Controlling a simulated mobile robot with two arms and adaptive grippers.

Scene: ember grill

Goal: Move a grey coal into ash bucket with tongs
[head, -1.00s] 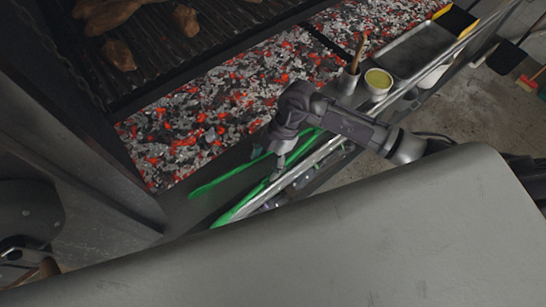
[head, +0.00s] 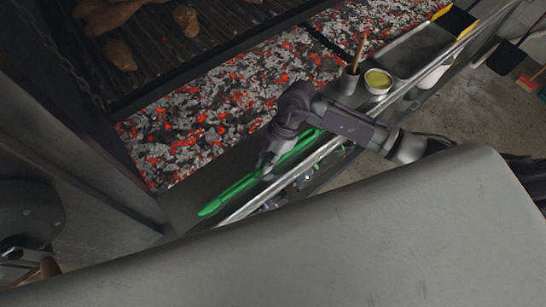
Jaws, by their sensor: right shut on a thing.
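Green tongs (head: 232,194) lie lengthwise along the dark ledge in front of the coal bed, their two arms close together. My right gripper (head: 267,166) reaches down over the middle of the tongs and is shut on them; my wrist hides part of them. Many grey coals, mixed with glowing red ones, fill the coal bed (head: 215,110) behind the tongs. No single grey coal stands out, and none shows between the tong arms. I cannot make out an ash bucket. My left gripper is not in view.
Meat pieces lie on the grill grate (head: 160,60) at the upper left. A cup with a brush (head: 350,82), a yellow-filled bowl (head: 378,80) and a grey tray (head: 418,48) stand along the front shelf. A metal rail (head: 310,165) runs along its edge.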

